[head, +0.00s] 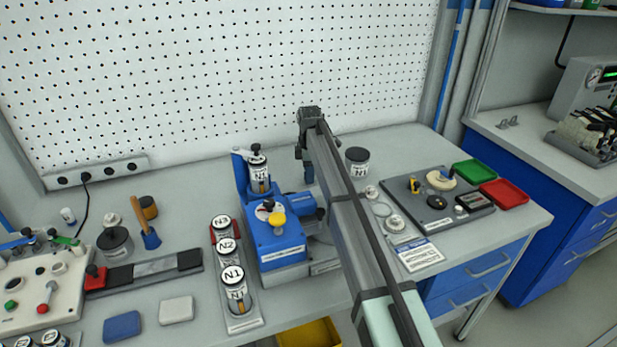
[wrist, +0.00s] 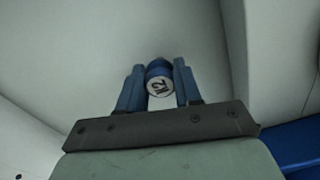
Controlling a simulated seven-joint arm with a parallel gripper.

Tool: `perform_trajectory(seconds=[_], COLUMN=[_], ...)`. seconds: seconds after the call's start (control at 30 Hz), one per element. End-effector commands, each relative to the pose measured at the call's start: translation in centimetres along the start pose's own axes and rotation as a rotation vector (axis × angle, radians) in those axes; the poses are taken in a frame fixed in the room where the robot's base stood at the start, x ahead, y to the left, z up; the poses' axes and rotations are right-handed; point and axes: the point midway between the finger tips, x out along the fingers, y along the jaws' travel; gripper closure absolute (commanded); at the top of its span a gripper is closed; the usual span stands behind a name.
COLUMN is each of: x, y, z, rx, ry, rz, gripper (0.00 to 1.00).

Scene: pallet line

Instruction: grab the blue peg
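My gripper (head: 308,178) points down over the bench behind the blue press, left of that board. My arm hides part of the bench.
A blue press (head: 275,240) holds an N1 canister. Beside it a rack (head: 243,323) holds N3, N2 and N1 canisters. Green (head: 475,172) and red (head: 504,192) trays lie at the right. The pegboard (head: 220,70) rises behind.

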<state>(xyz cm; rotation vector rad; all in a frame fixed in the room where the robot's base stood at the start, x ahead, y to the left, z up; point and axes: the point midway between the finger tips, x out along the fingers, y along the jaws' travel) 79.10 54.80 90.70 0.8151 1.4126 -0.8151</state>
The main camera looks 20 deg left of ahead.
Motion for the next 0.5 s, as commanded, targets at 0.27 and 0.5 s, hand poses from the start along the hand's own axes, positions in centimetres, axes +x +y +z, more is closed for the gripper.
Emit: perform_trajectory(seconds=[0.27,0.5], x=[-0.01,-0.09], y=[0.0,0.0], z=[0.0,0.0], rx=[0.0,0.0], ry=[0.0,0.0], rz=[0.0,0.0], gripper=[0.96,0.97])
